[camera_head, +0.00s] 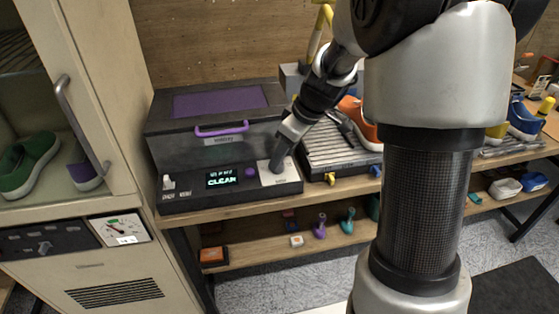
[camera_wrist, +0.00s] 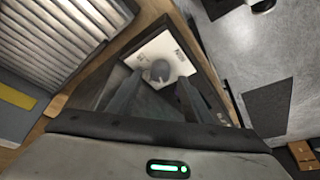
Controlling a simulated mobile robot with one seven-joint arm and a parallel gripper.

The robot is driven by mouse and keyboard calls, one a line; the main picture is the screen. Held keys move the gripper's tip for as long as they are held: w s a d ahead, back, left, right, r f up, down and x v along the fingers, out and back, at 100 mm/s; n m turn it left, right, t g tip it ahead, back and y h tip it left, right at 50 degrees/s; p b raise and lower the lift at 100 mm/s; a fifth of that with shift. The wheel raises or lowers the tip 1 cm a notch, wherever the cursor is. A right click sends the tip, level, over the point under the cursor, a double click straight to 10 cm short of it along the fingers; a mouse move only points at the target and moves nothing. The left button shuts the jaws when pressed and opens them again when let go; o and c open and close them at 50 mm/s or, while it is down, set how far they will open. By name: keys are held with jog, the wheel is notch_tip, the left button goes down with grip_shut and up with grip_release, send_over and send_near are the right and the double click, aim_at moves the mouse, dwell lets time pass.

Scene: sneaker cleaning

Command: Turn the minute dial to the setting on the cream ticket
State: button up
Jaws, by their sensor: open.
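A grey round dial (camera_wrist: 160,69) sits on a white plate (camera_wrist: 178,50) in the wrist view. The same white plate (camera_head: 288,178) is at the right end of the dark machine's front panel in the head view. My gripper (camera_head: 278,164) points down over this plate and hides most of the dial there. In the wrist view my gripper (camera_wrist: 160,82) is open, with one finger on each side of the dial. I cannot tell whether the fingers touch it, and its setting is not readable. I cannot make out a cream ticket in either view.
The machine has a lit display (camera_head: 224,179) reading "CLEAN", a purple button (camera_head: 250,172) and a purple lid handle (camera_head: 221,130). A ribbed tray (camera_head: 335,150) with an orange shoe (camera_head: 358,122) stands close on the right. A cream cabinet (camera_head: 110,190) stands on the left.

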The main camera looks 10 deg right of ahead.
jog(key=shift+x, duration=1.4)
jog(key=c, duration=1.1)
jog(key=shift+o, duration=0.2)
